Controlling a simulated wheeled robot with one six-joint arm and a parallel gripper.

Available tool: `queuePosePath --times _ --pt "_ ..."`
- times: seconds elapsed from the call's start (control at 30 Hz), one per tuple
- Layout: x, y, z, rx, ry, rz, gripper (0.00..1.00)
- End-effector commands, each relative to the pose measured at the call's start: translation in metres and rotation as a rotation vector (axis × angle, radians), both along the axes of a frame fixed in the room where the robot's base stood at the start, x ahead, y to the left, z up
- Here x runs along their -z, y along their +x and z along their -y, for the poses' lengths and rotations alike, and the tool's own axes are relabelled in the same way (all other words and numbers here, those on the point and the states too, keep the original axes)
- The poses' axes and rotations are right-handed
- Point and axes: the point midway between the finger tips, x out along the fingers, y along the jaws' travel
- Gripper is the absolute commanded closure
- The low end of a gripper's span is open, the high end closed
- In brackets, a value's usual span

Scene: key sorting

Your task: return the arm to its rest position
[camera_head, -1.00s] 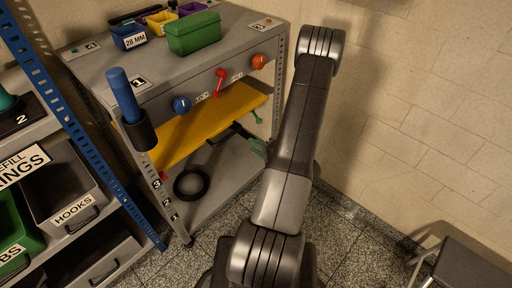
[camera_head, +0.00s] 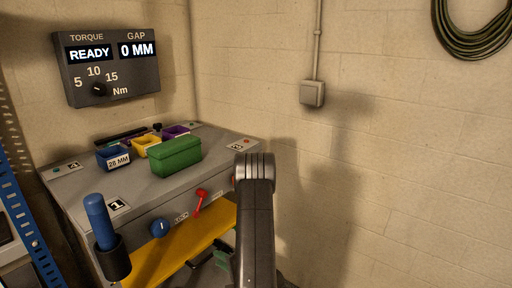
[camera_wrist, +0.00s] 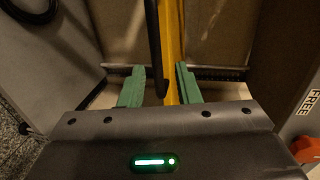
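My arm (camera_head: 257,220) rises at the lower middle of the head view, in front of the right end of the grey workbench (camera_head: 75,195). My gripper (camera_wrist: 160,88) shows in the wrist view with its two green fingers well apart. The yellow shelf (camera_wrist: 173,50) and a dark bar (camera_wrist: 156,45) appear between and beyond the fingers; I see nothing clearly held. In the head view the gripper is mostly hidden low behind the bench edge and my arm.
On the bench stand a green box (camera_head: 175,157), a blue bin (camera_head: 112,158) and a yellow bin (camera_head: 146,143). A blue-handled tool (camera_head: 99,220) sits in a holder at the front left corner. A torque display (camera_head: 108,65) hangs on the wall. Space right of the arm looks clear.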

Motion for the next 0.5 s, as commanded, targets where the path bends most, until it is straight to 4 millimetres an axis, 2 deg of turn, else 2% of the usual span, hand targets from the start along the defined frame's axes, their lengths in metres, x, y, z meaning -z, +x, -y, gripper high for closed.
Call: queuePosePath --times 0.2,0.5 --pt "0.007 0.019 -0.027 -0.004 0.000 0.000 0.70" --pt "0.011 0.032 -0.042 -0.001 0.000 -0.002 0.70"
